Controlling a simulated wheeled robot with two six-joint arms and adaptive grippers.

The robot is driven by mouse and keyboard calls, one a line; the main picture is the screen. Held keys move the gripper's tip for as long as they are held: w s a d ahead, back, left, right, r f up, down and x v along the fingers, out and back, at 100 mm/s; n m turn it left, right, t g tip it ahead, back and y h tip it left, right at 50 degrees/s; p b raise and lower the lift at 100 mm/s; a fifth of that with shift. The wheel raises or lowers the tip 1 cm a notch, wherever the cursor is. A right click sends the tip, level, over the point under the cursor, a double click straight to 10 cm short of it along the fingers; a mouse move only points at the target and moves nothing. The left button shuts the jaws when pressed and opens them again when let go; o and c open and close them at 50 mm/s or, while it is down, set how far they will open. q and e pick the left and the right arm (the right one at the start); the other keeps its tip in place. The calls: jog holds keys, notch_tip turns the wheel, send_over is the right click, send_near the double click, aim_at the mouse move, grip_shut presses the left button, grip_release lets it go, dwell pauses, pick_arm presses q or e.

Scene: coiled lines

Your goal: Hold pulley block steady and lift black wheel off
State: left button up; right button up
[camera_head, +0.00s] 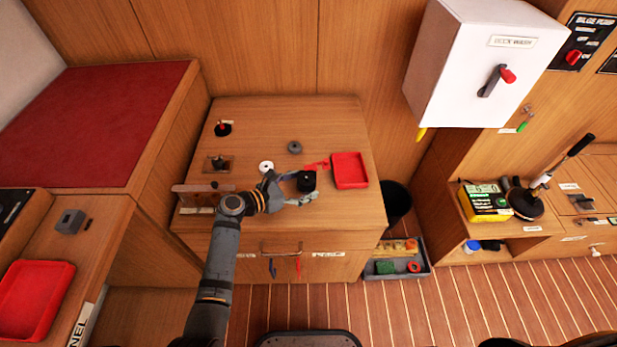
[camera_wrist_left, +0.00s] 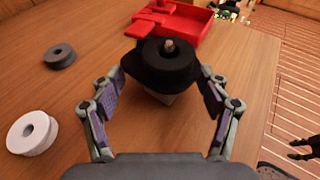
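The black wheel (camera_head: 306,181) sits near the front right of the wooden worktop. In the left wrist view the black wheel (camera_wrist_left: 162,64) rests flat around a copper-coloured pin (camera_wrist_left: 169,45), on top of a pale block (camera_wrist_left: 158,95), seemingly the pulley block, mostly hidden under it. My left gripper (camera_head: 302,190) reaches in from the left, low over the worktop. In its wrist view the left gripper (camera_wrist_left: 160,100) is open, one finger on each side of the block, with visible gaps. A dark fingered shape (camera_wrist_left: 304,148) at the right edge may be my right gripper; its state is unclear.
A red tray (camera_head: 350,170) stands just right of the wheel, with a small red piece (camera_head: 316,165) beside it. A grey ring (camera_head: 295,147) and a white ring (camera_head: 266,167) lie behind and left. A post on a plate (camera_head: 218,164) stands farther left. The worktop's back right is clear.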

pick_arm(q)
jog(key=shift+c, duration=1)
jog(key=o, duration=0.7)
jog(key=v, duration=0.7)
jog(key=shift+s+a+r, duration=0.1)
jog(key=shift+s+a, duration=0.05)
jog(key=shift+a, duration=0.05)
